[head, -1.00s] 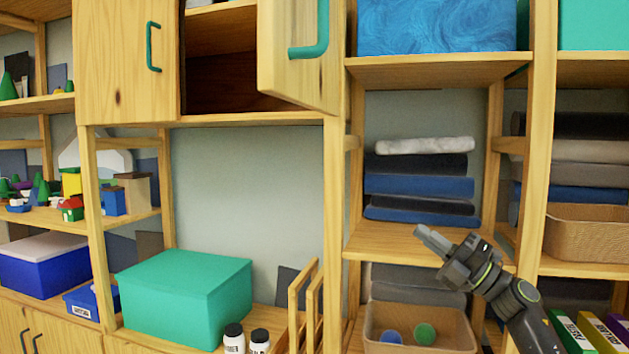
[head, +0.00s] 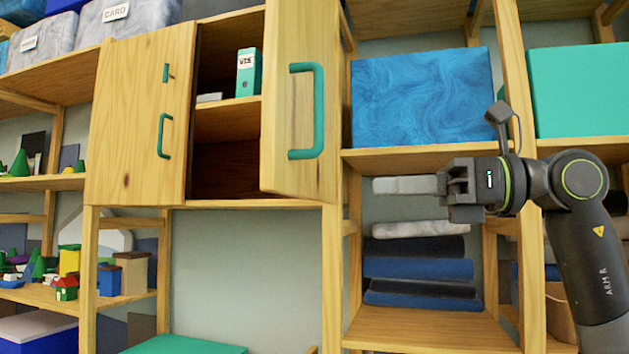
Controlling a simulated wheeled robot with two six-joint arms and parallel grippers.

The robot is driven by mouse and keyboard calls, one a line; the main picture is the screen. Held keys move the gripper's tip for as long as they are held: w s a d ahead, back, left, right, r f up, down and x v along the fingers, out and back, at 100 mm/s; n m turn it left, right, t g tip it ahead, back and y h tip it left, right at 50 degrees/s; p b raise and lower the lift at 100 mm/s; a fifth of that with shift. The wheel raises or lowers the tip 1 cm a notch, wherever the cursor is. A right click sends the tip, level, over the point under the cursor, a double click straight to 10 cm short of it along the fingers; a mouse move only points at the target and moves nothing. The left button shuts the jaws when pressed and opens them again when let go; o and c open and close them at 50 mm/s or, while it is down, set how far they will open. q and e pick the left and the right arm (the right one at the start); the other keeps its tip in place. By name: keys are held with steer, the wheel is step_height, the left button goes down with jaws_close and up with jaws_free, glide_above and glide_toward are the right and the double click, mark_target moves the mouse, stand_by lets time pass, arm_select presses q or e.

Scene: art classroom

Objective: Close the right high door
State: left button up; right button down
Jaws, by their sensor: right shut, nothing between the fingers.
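The right high door (head: 283,120) stands swung open toward me from the wall cabinet, with a green U-shaped handle (head: 319,110) on its outer face. The left high door (head: 135,120) is shut and has a similar green handle (head: 161,136). Between them the cabinet inside shows a shelf (head: 230,116). My right gripper (head: 378,186) is shut and empty, to the right of the open door and a little below its handle, in front of the shelf unit, its fingers pointing left. My left gripper is not in view.
A green and white box (head: 249,72) stands on the cabinet's shelf. Right of the door, a blue swirled box (head: 424,97) stands above a stack of folded cloths (head: 418,268). Small model houses (head: 128,272) stand at the left.

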mark_target(289, 188)
steer(key=p+x, duration=0.4)
steer(key=x, duration=0.5)
steer(key=shift+a+r, duration=0.1)
steer(key=shift+a, duration=0.25)
steer(key=shift+w+a, duration=0.1)
steer(key=shift+a, duration=0.25)
